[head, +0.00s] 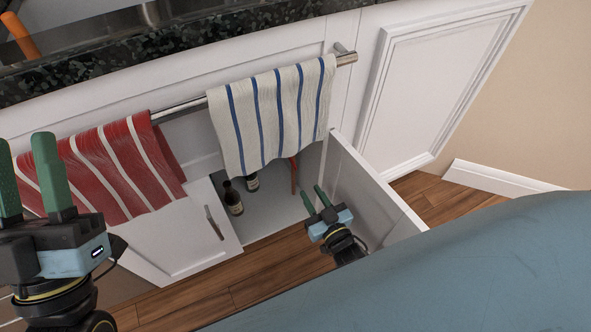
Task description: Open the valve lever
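A thin orange-red part (293,175), which may be the valve lever or its pipe, shows inside the open under-sink cabinet, partly behind the striped towel. Its upper end is hidden, so I cannot tell the lever's position. My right gripper (311,191) is at the cabinet opening, just below and right of the orange-red part in the picture. Its two green fingers are apart with nothing between them. I see no contact with the orange-red part. My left gripper (24,142) is at the left edge, in front of the red towel, fingers wide apart and empty.
The cabinet's right door (372,190) stands open close beside my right gripper. The left door (190,238) has a metal handle. Dark bottles (233,199) stand inside. A blue-striped towel (275,115) and a red towel (112,168) hang from a rail above.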

